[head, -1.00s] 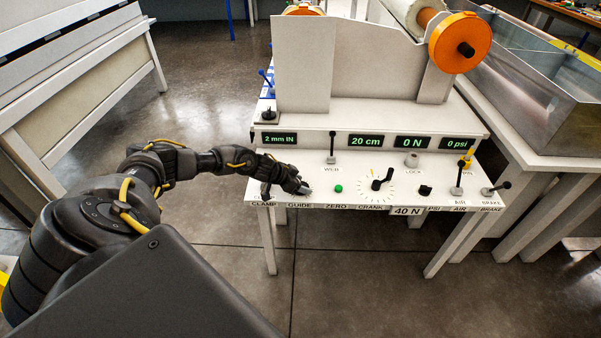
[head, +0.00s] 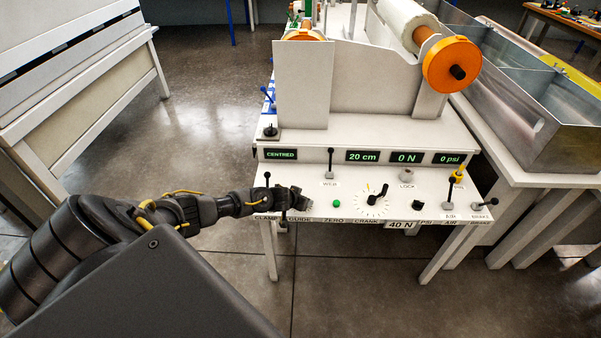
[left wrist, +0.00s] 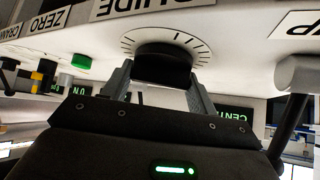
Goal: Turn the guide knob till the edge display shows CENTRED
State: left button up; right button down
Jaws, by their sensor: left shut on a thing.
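The edge display (head: 281,155) at the left of the panel reads CENTRED in green. It also shows in part, upside down, in the left wrist view (left wrist: 232,114). My right gripper is in neither view.
The clamp lever (head: 267,180) stands just left of my left gripper. The green ZERO button (head: 337,203) and the crank dial (head: 372,203) are to its right. The WEB lever (head: 331,162) rises behind. Open floor lies in front of the console.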

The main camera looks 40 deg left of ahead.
pick_arm(q)
jog(key=shift+a+r, duration=0.1)
jog(key=o, duration=1)
jog(key=p+v, duration=0.1)
jog(key=v, duration=0.9)
jog(key=shift+s+r, duration=0.2)
jog(key=shift+r, duration=0.1)
